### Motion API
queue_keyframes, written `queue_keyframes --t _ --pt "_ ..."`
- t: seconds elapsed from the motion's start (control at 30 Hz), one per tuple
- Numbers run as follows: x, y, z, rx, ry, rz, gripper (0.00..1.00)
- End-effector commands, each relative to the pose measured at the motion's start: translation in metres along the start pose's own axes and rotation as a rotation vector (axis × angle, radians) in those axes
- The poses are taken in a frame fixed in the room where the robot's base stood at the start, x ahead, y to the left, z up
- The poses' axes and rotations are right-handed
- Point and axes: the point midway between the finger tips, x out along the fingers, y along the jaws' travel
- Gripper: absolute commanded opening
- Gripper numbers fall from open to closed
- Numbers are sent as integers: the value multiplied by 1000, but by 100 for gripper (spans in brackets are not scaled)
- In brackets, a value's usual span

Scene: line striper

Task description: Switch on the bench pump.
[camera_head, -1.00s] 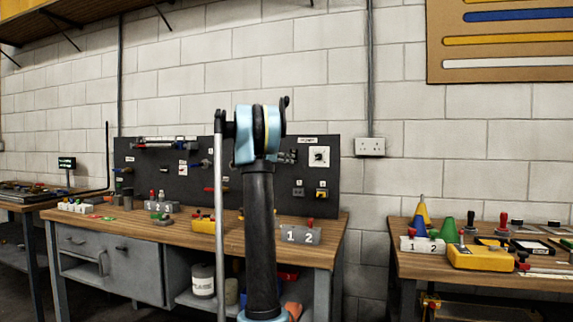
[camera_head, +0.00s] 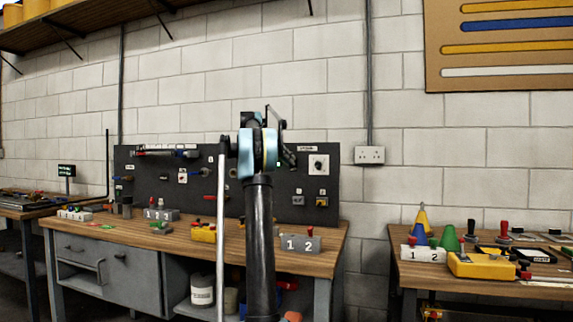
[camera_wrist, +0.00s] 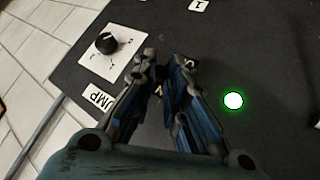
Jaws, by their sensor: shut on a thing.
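The black panel (camera_head: 180,210) stands upright at the back of the middle bench. A sign ending in "UMP" (camera_wrist: 98,97) is partly seen in the wrist view, beside a white plate with a black rotary knob (camera_wrist: 105,42). The same knob plate (camera_head: 319,164) shows at the panel's upper right in the head view. A round green lamp (camera_wrist: 233,100) glows to the right of my fingers. My gripper (camera_wrist: 160,72) is at the panel, between knob and lamp. Its fingers are shut on a small panel part, mostly hidden between them; I cannot tell its kind.
Two small control boxes sit low on the panel, one grey (camera_head: 298,200) and one with yellow (camera_head: 322,201). A block marked 1 2 (camera_head: 300,243) and a yellow box (camera_head: 203,233) stand on the bench. A second bench (camera_head: 400,270) stands at right.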

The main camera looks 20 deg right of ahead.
Motion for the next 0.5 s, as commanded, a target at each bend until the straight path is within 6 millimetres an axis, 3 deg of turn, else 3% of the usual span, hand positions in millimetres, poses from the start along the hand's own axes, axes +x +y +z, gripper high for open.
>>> queue_keyframes --t 0.5 --pt "0 -2 -4 -23 -25 -2 0"
